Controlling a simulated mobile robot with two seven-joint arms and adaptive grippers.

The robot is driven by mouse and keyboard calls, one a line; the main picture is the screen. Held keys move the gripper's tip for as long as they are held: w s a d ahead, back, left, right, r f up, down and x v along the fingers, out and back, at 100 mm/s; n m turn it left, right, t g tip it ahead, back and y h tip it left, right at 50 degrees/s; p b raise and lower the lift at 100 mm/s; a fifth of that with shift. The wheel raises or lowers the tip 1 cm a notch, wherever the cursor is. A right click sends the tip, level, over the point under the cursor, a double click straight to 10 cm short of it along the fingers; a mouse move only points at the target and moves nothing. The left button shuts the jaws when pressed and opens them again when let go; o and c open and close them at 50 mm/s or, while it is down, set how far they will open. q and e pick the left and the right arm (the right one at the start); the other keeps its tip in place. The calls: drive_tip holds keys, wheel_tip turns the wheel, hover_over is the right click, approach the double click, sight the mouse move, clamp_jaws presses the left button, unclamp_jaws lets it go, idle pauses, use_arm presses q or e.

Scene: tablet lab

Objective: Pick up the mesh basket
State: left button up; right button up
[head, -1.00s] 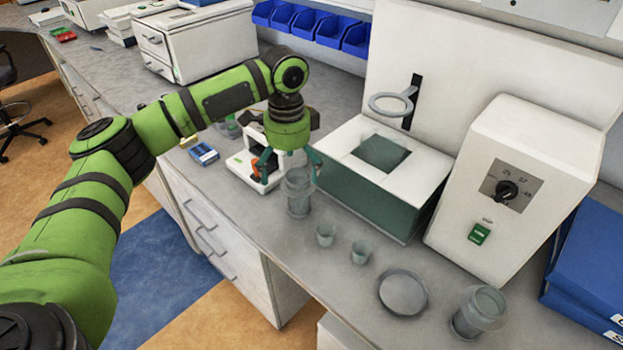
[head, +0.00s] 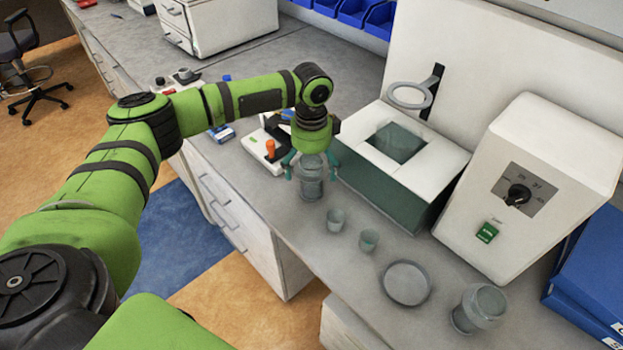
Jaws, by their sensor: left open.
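A grey, see-through cylinder, which looks like the mesh basket (head: 312,189), stands upright on the bench below my left gripper (head: 311,170). Its weave is too small to make out. My left gripper points down, open, with one finger on each side of the cylinder's upper part. I cannot tell whether the fingers touch it. A similar grey cylindrical vessel (head: 466,319) with a wider upper part stands at the lower right of the bench. My right gripper is not in view.
Two small cups (head: 335,221) and (head: 369,240) and a round dish (head: 405,284) stand in front. A white-topped bath (head: 446,172) and a dial unit (head: 545,180) stand behind to the right. A small white-and-black device (head: 257,145) is close on the left.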

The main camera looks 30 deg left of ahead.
use_arm(q)
drive_tip(key=c, duration=1.6)
drive_tip(key=shift+o, duration=0.2)
drive_tip(key=shift+r, duration=0.15)
